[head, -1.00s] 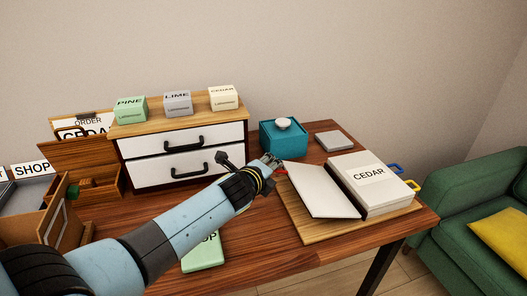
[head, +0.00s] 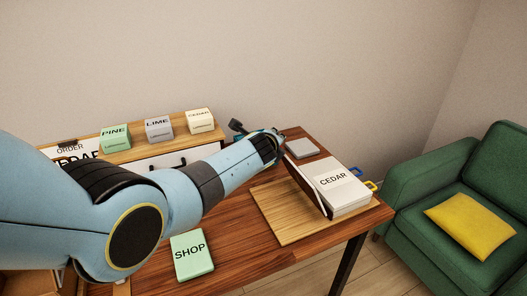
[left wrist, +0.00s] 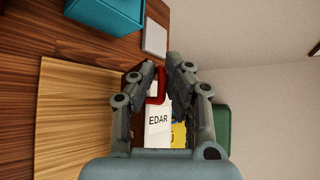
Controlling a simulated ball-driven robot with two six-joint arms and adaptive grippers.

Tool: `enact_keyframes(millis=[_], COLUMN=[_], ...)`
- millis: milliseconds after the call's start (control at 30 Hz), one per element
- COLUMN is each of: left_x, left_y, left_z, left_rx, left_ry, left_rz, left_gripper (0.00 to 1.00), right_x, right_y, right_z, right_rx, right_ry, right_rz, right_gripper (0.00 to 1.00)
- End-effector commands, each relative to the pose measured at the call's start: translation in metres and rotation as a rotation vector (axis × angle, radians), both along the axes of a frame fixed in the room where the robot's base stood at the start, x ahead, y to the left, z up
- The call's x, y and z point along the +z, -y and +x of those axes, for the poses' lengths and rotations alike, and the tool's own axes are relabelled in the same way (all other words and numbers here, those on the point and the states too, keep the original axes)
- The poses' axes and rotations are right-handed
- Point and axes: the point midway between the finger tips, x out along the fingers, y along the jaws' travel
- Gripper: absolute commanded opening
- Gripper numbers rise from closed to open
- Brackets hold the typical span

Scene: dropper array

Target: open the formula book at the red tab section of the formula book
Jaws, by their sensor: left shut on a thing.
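The formula book (head: 343,196) lies on a wooden board on the desk, with a page reading CEDAR facing up on its right block. Its left leaf (head: 305,187) stands raised and tilted, seen nearly edge-on. My left gripper (head: 279,140) is at the upper end of that leaf. In the left wrist view the red tab (left wrist: 158,88), a loop, sits between the fingers of my left gripper (left wrist: 156,80), which is shut on it. A blue tab (head: 356,170) and a yellow tab (head: 371,185) stick out at the book's right side. My right gripper is not in view.
The wooden board (head: 270,207) is bare left of the book. A green SHOP block (head: 191,262) lies near the front edge. A grey slab (head: 302,147) is behind the book. The teal box (left wrist: 108,14) is close by. A green sofa (head: 420,190) stands right of the desk.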

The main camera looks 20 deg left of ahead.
Motion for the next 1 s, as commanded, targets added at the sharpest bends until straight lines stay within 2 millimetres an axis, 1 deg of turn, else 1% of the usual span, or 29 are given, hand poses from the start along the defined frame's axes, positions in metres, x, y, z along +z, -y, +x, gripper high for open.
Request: enact_keyframes(millis=[33,200,367,733,767,800,1000], left_x=[0.0027,0.0071,0.0077,0.0073,0.0071,0.0071,0.0074], left_y=[0.0047,0.0104,0.0125,0.0131,0.0132,0.0129,0.0114], left_z=[0.0034,0.0094,0.0109,0.0108,0.0107,0.0107,0.0107], left_rx=[-0.003,-0.003,-0.004,-0.003,-0.003,-0.002,-0.002], left_ry=[0.003,0.004,0.002,0.002,0.002,0.001,0.001], left_rz=[-0.006,-0.008,-0.008,-0.009,-0.009,-0.009,-0.006], left_gripper=[0.0,0.0,0.0,0.0,0.14,0.19,0.19], right_x=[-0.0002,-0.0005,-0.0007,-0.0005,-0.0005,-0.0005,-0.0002], right_y=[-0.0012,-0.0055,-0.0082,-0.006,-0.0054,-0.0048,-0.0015], right_z=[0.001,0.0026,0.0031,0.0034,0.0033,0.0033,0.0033], right_rx=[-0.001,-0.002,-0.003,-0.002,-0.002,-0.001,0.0], right_ry=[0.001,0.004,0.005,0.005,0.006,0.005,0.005], right_rz=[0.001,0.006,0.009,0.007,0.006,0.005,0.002], right_gripper=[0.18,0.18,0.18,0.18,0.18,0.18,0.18])
